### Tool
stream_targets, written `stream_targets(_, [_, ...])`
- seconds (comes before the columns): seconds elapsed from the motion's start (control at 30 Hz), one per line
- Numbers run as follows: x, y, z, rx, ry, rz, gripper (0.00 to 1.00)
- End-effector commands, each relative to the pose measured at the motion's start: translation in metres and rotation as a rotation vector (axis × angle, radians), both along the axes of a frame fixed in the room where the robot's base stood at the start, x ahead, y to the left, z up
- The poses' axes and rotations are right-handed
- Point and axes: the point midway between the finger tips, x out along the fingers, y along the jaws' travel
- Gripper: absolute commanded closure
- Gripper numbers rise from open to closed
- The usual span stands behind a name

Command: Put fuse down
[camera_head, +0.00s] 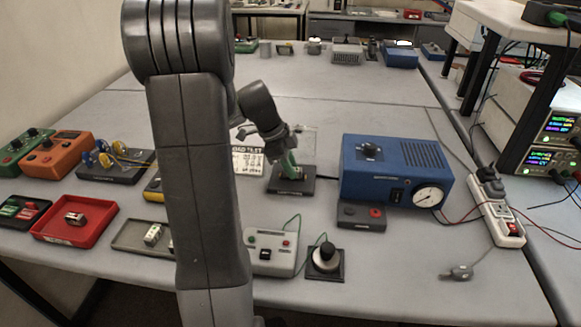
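My gripper (288,150) is over the middle of the bench, pointing down. A small green upright piece (291,166) shows right at its tip, above a dark rectangular base (291,186). I cannot tell whether the green piece is a fuse, whether my fingers grip it, or whether it touches the base. The fingers are too small and dark to show their opening. Other small parts that could be fuses are a white piece with metal ends (153,235) in a grey tray (128,238) and a short red-and-grey cylinder (76,217) in a red tray (50,231).
My arm hides part of the left-centre bench. A blue box with a gauge (395,168) stands right of my gripper. A grey switch box (270,250) and a black knob on a base (326,262) are in front. A power strip (497,210) lies right.

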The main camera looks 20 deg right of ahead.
Motion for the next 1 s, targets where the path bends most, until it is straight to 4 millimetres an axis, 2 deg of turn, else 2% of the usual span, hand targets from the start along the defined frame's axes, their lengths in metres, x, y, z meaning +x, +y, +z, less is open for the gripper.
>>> stream_targets(0.03, [-0.005,0.003,-0.010,0.014,0.017,-0.005,0.62])
stream_targets(0.1, [-0.005,0.003,-0.011,0.016,0.019,-0.006,0.60])
stream_targets(0.4, [-0.006,0.003,-0.012,0.017,0.021,-0.008,0.60])
stream_targets(0.57, [-0.006,0.003,-0.005,0.017,0.021,-0.008,0.60])
stream_targets(0.73, [-0.002,0.008,0.015,0.014,0.015,-0.006,0.60])
stream_targets(1.0, [0.013,0.028,0.078,0.010,0.010,-0.003,0.60])
